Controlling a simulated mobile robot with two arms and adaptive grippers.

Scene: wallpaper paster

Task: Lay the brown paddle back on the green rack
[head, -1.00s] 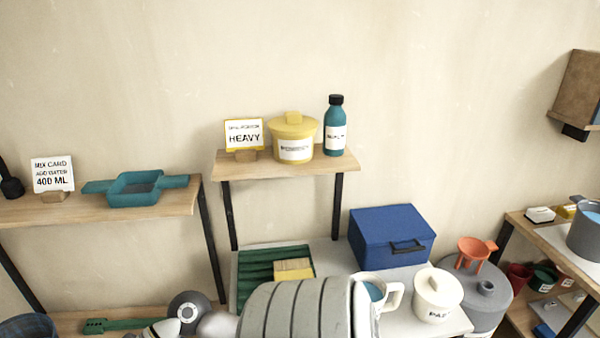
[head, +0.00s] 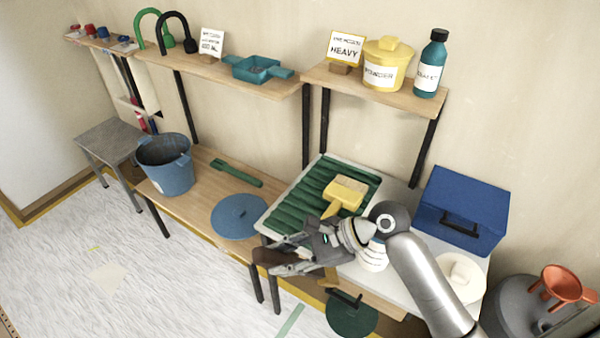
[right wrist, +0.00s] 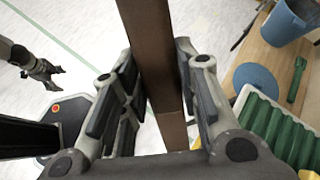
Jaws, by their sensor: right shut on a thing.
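My right gripper (head: 290,256) is shut on the brown paddle (head: 268,257), just in front of the green rack in the head view. In the right wrist view the paddle (right wrist: 150,55) runs as a long brown bar between the two fingers. The ribbed green rack (head: 292,210) lies on the light worktop, and a yellow brush (head: 345,192) rests on its right part. The rack also shows at the right wrist view's lower right (right wrist: 270,125). My left gripper (right wrist: 42,70) is small in the right wrist view, empty, with its fingertips apart.
A blue box (head: 462,208) and a white lidded pot (head: 460,278) stand right of the rack. A blue disc (head: 239,216), a green tool (head: 236,172) and a blue bucket (head: 166,165) are to the left. A shelf (head: 385,95) hangs above the rack's back.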

